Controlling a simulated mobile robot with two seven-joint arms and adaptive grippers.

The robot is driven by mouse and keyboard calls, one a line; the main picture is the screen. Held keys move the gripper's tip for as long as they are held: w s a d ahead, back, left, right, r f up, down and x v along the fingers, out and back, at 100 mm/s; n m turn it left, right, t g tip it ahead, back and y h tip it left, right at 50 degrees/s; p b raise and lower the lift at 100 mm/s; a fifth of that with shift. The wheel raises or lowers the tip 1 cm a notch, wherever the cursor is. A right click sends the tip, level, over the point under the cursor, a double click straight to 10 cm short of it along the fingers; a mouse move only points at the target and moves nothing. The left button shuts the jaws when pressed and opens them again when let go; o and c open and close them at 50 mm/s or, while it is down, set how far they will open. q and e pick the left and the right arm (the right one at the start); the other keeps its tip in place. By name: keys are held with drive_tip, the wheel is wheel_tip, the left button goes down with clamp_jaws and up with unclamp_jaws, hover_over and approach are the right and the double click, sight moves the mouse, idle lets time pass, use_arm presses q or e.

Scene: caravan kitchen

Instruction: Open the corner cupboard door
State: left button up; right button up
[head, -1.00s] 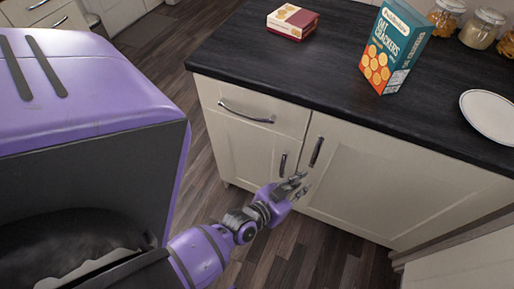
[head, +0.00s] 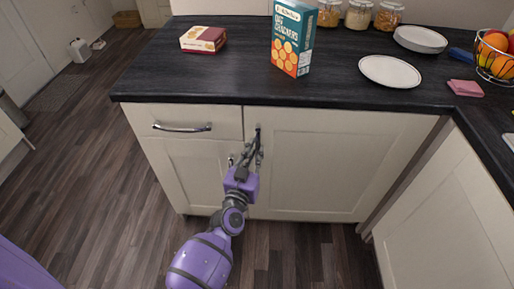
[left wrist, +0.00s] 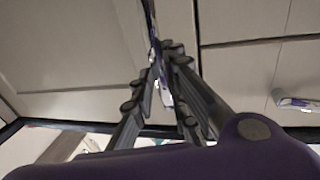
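The wide cream cupboard door (head: 335,165) at the counter's inner corner looks closed, flush with the front. Its upright dark metal handle (head: 257,133) is at its upper left edge, partly hidden by my left gripper (head: 252,152). The fingers reach up to this handle. In the left wrist view, the handle (left wrist: 152,22) runs down between the fingertips of the left gripper (left wrist: 164,52). The fingers are close on both sides of it, but I cannot tell whether they grip it. My right gripper is out of view.
A narrow door (head: 190,175) and a drawer (head: 190,122) are left of the wide door. Another cupboard front (head: 435,215) stands at right angles on the right. The cracker box (head: 291,40), small carton (head: 203,39) and plate (head: 390,71) are on the dark countertop (head: 220,85). The floor in front looks clear.

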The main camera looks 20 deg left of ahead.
use_arm(q)
drive_tip(key=shift+w, duration=1.45)
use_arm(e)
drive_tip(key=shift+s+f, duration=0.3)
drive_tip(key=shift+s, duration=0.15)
use_arm(q)
clamp_jaws()
drive_tip(key=shift+s, duration=0.15)
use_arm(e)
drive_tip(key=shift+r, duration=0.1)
